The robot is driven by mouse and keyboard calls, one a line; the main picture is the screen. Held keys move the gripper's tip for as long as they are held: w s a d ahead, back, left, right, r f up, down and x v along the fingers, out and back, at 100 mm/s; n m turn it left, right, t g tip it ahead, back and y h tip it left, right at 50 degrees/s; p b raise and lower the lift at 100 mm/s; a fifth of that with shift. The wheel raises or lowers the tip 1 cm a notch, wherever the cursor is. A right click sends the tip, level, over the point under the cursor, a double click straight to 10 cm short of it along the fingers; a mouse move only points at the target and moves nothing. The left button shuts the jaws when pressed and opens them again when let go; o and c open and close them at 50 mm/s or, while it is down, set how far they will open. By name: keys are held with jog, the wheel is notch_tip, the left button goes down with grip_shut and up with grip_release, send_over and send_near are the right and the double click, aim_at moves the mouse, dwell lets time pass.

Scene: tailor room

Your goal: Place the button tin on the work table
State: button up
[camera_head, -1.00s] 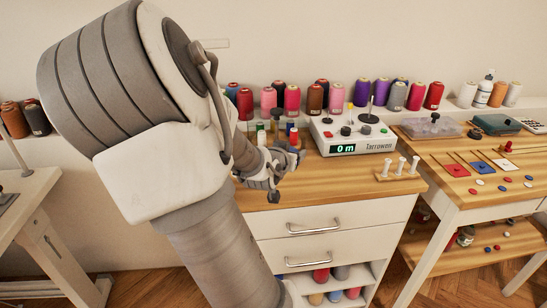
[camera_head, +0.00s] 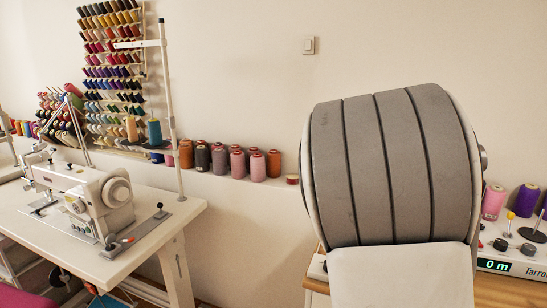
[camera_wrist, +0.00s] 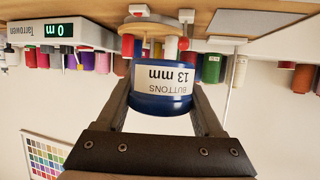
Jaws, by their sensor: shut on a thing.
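The button tin (camera_wrist: 162,101) is a blue round tin with a white label reading "BUTTONS 13 mm". It appears upside down in the wrist view. My gripper (camera_wrist: 162,88) is shut on it, one finger on each side. Beyond it is a wooden top (camera_wrist: 185,14), also inverted; whether the tin touches it is not clear. In the head view my arm hides the gripper and the tin. A white table (camera_head: 118,258) with a sewing machine stands at the left there. I cannot tell whether it is the work table.
A sewing machine (camera_head: 92,196) and thread stand occupy the white table. The meter device (camera_head: 512,262) sits on a wooden top at the right, partly behind my arm. Thread cones (camera_head: 238,163) line the wall ledge. A clear gap separates the white table from the wooden-topped unit.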

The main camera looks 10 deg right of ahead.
jog(key=w+a+n+y, duration=0.1)
jog(key=a, duration=0.3)
jog(key=w+a+f+n+t+y, duration=0.1)
jog(key=w+a, duration=0.1)
jog(key=a, duration=0.3)
jog(key=w+a+f+n+t, duration=0.1)
jog(key=a, duration=0.4)
jog(key=shift+w+y, duration=0.35)
jog(key=shift+y, duration=0.05)
jog(key=a+f+n+t+y, duration=0.1)
jog(key=a+f+n+y, duration=0.15)
jog(key=a, duration=1.05)
notch_tip(320, 180, up, 8)
jog(key=w+n+t+y+p, duration=0.1)
jog(key=w+n+y+p, duration=0.1)
jog(key=p, duration=1.6)
jog(key=shift+w+d+n+y, duration=0.35)
jog(key=shift+n+y, duration=0.4)
jog(key=shift+y, duration=0.4)
